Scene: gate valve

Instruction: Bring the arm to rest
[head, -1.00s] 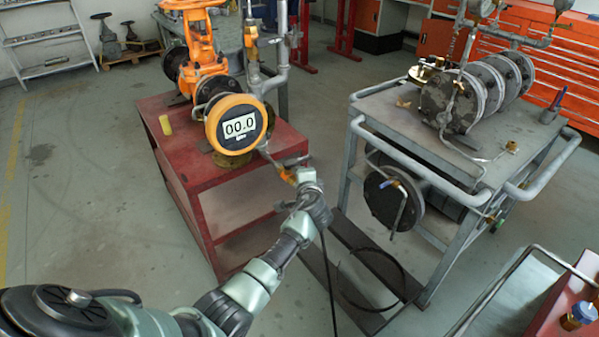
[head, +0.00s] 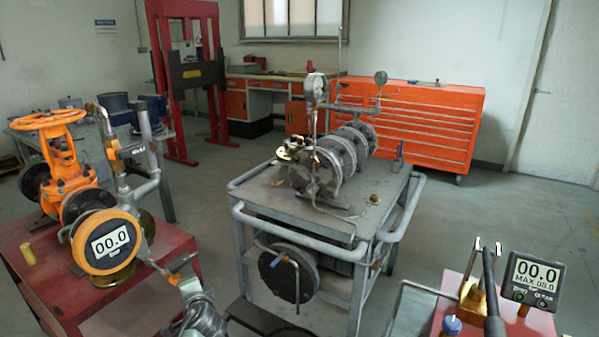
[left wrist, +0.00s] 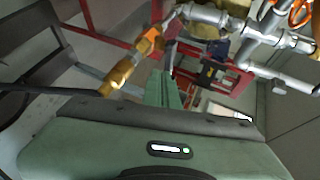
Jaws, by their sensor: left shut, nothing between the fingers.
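My left gripper (head: 188,287) shows at the bottom of the head view, partly cut off with its wrist, beside the red bench. In the left wrist view its green fingers (left wrist: 172,90) are together with nothing between them. They point toward grey pipework and a brass fitting (left wrist: 121,73) with an orange part, seemingly apart from them. The gate valve with its orange handwheel (head: 47,119) stands on the red bench (head: 60,290) at the left. An orange-rimmed round gauge (head: 108,243) in front of it reads 00.0. My right gripper is in neither view.
A grey trolley (head: 262,205) with a flanged assembly stands in the middle. At the lower right, a red unit (head: 455,290) carries a display (head: 533,279) reading 00.0. Orange drawers (head: 420,125) line the back. Floor is open right of the trolley.

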